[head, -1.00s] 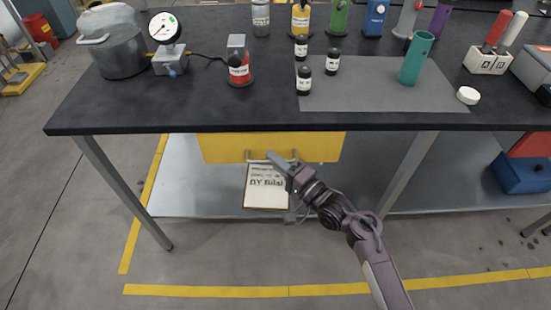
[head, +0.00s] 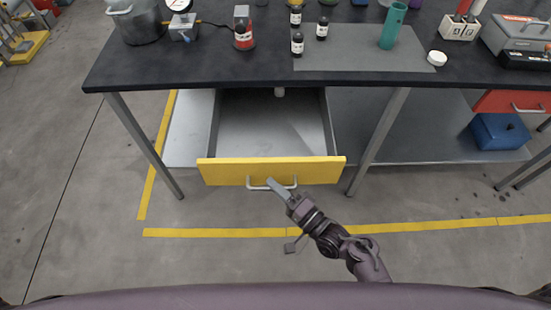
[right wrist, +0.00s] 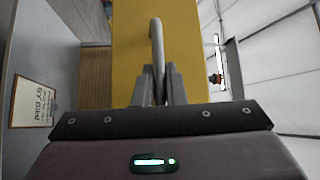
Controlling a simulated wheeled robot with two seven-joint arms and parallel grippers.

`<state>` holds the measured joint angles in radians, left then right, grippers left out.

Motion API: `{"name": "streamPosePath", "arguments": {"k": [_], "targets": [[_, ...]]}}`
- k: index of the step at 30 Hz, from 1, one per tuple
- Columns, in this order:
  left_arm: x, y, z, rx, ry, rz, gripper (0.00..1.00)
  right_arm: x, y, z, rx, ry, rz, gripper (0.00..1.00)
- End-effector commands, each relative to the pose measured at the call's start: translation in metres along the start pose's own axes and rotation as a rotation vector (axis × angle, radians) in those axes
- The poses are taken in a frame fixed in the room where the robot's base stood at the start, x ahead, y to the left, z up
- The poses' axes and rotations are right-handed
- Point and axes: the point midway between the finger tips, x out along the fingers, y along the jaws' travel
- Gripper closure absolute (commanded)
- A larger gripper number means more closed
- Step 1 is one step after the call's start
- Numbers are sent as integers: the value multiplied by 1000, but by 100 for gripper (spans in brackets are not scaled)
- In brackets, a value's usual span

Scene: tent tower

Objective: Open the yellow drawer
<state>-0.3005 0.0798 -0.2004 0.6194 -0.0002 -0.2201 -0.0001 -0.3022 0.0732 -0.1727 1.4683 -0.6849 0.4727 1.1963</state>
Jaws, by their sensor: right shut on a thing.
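The yellow drawer (head: 225,172) hangs under the black table and is pulled far out toward me. My right gripper (head: 273,184) is at the metal handle (head: 256,187) on the drawer front. In the right wrist view the fingers (right wrist: 160,85) are shut on the handle (right wrist: 156,40), one on each side of the bar, in front of the yellow front (right wrist: 190,50). My left gripper is not in view.
The black table (head: 200,70) carries several bottles, a pot (head: 138,22) and a teal cylinder (head: 393,25). A red drawer (head: 512,101) and a blue box (head: 500,131) are at the right. Table legs (head: 378,140) flank the drawer. The floor in front is clear.

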Motion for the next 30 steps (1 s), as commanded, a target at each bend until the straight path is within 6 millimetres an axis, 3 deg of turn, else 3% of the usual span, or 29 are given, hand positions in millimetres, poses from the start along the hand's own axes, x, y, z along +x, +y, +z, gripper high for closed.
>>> {"name": "streamPosePath", "arguments": {"k": [1,6,18,30], "targets": [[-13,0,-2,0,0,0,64,-10,-8,11,5,-4,5,100],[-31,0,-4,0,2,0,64,-44,-16,44,5,-4,5,100],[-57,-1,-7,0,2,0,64,-117,-33,118,4,-3,4,100],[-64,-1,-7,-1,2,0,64,-158,-42,159,1,-2,0,100]]}}
